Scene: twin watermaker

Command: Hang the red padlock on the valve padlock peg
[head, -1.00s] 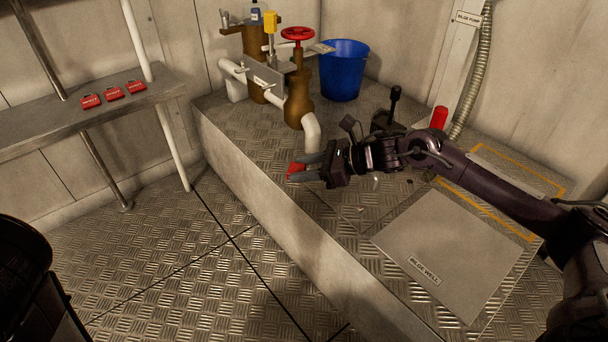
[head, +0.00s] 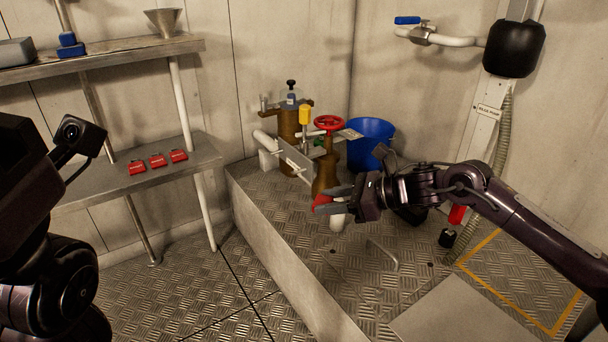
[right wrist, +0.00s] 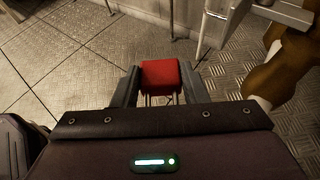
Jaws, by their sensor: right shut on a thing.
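The red padlock (head: 321,201) is held in my right gripper (head: 326,199), whose fingers close on its sides. In the right wrist view the padlock body (right wrist: 161,73) sits between the two fingertips (right wrist: 157,88). In the head view the gripper overlaps the lower front of the brown valve body (head: 325,174) with the red handwheel (head: 329,122); contact cannot be told. A grey plate (head: 294,160) stands left of the valve. I cannot pick out the padlock peg for sure. Only my left arm shows at the left edge, not its fingers.
Three red labelled items (head: 158,160) lie on the lower shelf (head: 190,174) at left. A blue bucket (head: 369,143) stands behind the valve. White pipes and a yellow-handled fitting (head: 304,115) crowd the valve. The raised plated platform (head: 350,270) is mostly clear in front.

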